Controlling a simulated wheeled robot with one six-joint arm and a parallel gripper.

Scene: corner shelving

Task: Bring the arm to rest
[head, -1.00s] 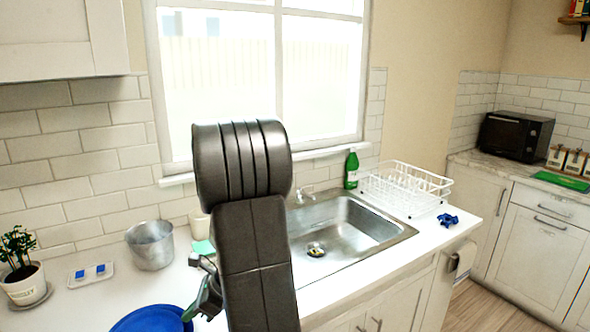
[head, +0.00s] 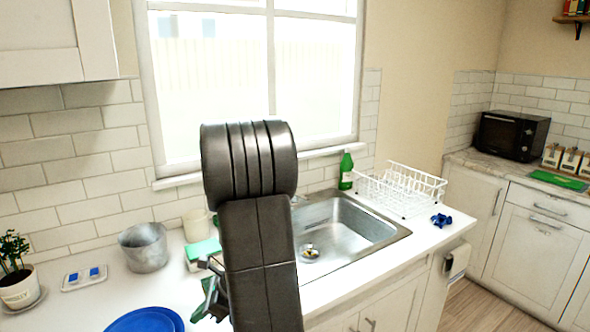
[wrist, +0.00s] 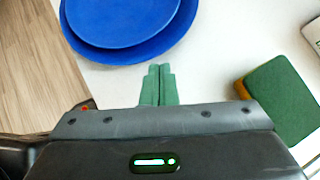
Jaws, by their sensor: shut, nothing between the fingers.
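My arm stands in front of the sink in the head view, its dark links hiding part of the counter and the sink's left side. My gripper (wrist: 158,84) shows in the wrist view with its two green fingers together and nothing between them. It is above the white counter (wrist: 215,65), near the blue plates (wrist: 125,45), apart from them in the picture. In the head view my gripper is mostly hidden behind the arm; only part of it shows at the arm's lower left.
Blue plates (head: 146,320) lie at the counter's front. A green-and-yellow sponge (wrist: 283,97) is right of the fingers. A metal pot (head: 143,247), a potted plant (head: 20,288), the sink (head: 350,232), a green bottle (head: 346,172) and a white dish rack (head: 400,190) stand along the counter.

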